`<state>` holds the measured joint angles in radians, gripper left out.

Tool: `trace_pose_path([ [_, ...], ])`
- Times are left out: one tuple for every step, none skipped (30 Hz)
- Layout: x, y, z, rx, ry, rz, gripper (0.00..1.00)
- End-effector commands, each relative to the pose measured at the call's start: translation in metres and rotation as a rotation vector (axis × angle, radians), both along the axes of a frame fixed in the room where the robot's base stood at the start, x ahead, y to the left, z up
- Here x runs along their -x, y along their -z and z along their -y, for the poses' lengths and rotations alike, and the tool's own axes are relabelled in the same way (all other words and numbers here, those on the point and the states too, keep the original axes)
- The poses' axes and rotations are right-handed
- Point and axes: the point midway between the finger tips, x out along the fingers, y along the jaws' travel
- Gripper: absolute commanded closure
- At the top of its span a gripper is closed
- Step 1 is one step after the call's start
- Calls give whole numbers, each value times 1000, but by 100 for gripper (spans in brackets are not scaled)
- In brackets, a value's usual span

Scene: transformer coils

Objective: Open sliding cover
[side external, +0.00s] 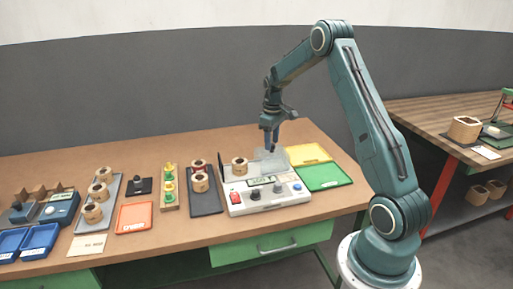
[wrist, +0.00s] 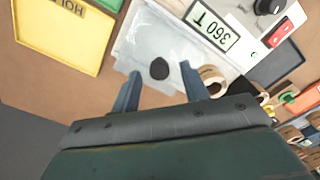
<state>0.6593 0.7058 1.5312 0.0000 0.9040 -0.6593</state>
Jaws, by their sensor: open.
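The sliding cover (side external: 271,161) is a clear panel on the white tester box (side external: 262,205), toward the right of its back part. In the wrist view the cover (wrist: 145,45) shows as a translucent plate with a dark round knob (wrist: 159,69). My gripper (side external: 270,146) is above the cover. In the wrist view my gripper (wrist: 158,75) is open, with one finger on each side of the knob. Whether the fingers touch the knob cannot be told.
Yellow (side external: 308,153) and green (side external: 322,176) trays lie to the right. More coils (side external: 200,182) stand on a dark tray to the left.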

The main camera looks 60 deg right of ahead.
Motion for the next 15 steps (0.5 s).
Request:
trace_pose_path([
  [0,-5,0,2,0,2,55],
  [0,-8,0,1,0,2,55],
  [0,-12,0,1,0,2,55],
  [0,-15,0,2,0,2,55],
  [0,-19,0,2,0,3,55],
  [0,-25,0,2,0,3,55],
  [-1,-30,0,3,0,3,55],
  [-1,-34,0,2,0,3,55],
  [0,-41,0,2,0,3,55],
  [-1,-46,0,3,0,4,55],
  [0,-52,0,3,0,4,55],
  [-1,-58,1,3,0,4,55],
  [0,-63,0,2,0,3,55],
  [0,-69,0,3,0,4,55],
  [0,-76,0,3,0,4,55],
])
